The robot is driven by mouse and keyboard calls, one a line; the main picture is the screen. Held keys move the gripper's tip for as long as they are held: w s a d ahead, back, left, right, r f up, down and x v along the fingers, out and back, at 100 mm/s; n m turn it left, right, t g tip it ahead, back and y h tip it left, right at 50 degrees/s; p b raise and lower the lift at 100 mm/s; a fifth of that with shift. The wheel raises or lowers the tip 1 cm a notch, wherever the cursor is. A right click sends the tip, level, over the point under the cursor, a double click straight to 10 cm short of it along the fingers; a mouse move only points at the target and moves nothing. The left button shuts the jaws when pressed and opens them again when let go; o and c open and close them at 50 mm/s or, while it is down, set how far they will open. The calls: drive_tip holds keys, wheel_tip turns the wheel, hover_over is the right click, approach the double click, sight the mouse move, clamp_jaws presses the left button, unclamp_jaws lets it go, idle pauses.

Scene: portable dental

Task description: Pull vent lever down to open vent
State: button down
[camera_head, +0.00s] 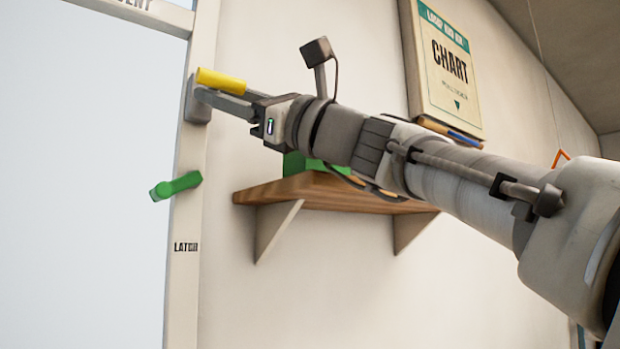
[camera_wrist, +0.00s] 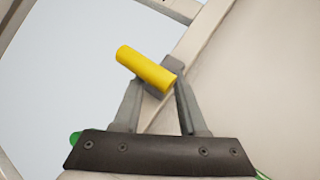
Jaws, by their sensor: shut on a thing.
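The vent lever has a yellow cylindrical handle (camera_head: 221,79) on a grey mount (camera_head: 197,103), fixed to the pale window frame near the upper left. The yellow handle also shows in the wrist view (camera_wrist: 146,69), lying slanted across the fingertips. My gripper (camera_head: 226,98) reaches in from the right and is shut on the lever. In the wrist view my gripper's fingers (camera_wrist: 160,92) stand on either side of the lever's grey part, partly hidden behind the yellow handle.
A green latch handle (camera_head: 176,186) sticks out lower on the same frame, above a "LATCH" label (camera_head: 186,247). A wooden shelf (camera_head: 300,192) with a green item (camera_head: 296,163) is on the wall under my arm. A chart (camera_head: 445,65) hangs behind.

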drive_tip(key=shift+s+a+r+g, duration=0.15)
drive_tip(key=shift+s+r+g, duration=0.25)
drive_tip(key=shift+s, duration=0.15)
drive_tip(key=shift+c, duration=2)
unclamp_jaws()
drive_tip(key=shift+s+a, duration=0.1)
drive_tip(key=shift+f, duration=0.1)
drive_tip(key=shift+w+f, duration=0.15)
drive_tip(key=shift+w, duration=0.05)
drive_tip(key=b+v, duration=0.2)
drive_tip(key=v, duration=1.5)
drive_tip(key=shift+s+f, duration=0.2)
drive_tip(key=shift+f, duration=0.05)
